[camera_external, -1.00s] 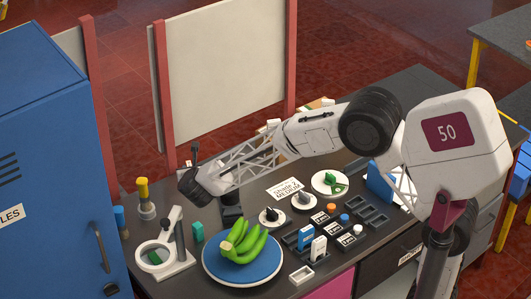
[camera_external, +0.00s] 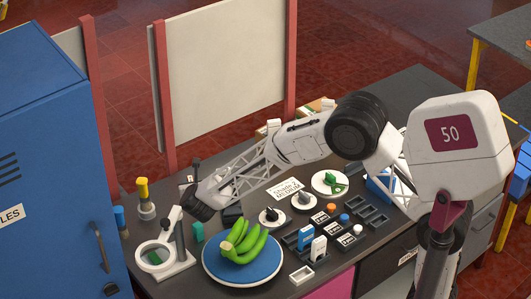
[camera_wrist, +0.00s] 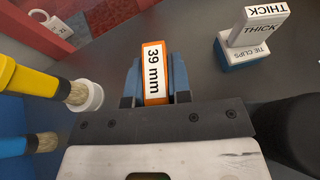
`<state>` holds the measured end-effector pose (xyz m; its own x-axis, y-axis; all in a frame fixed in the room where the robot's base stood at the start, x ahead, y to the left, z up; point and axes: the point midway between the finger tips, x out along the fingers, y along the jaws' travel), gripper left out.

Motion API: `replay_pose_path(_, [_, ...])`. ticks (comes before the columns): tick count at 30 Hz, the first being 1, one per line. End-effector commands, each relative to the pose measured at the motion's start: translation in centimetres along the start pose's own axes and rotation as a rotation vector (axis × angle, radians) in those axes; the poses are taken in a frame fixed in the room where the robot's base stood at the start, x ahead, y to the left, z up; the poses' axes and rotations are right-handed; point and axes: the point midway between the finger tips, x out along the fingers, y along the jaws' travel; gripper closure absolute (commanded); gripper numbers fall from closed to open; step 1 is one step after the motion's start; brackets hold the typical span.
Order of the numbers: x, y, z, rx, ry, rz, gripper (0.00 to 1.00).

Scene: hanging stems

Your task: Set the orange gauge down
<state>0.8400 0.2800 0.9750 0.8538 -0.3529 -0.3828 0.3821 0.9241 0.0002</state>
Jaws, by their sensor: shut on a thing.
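The orange gauge (camera_wrist: 153,76) has a white face reading "39 mm". In the wrist view it sits between the blue fingers of my gripper (camera_wrist: 155,88), which is shut on it. Dark grey tabletop shows around and beyond the gauge, but I cannot tell whether it touches the table. In the external view my wrist is over the left rear part of the table, behind the blue plate (camera_external: 208,262); my fingers and the gauge cannot be made out there.
Green bananas (camera_external: 243,243) lie on the plate.

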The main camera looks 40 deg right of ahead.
Motion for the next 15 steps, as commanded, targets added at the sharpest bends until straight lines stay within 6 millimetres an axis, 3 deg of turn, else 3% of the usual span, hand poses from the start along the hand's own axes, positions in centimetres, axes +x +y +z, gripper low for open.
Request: replay_pose_path(15, [0.43,0.0,-1.04,-0.001,0.001,-0.001,1.0])
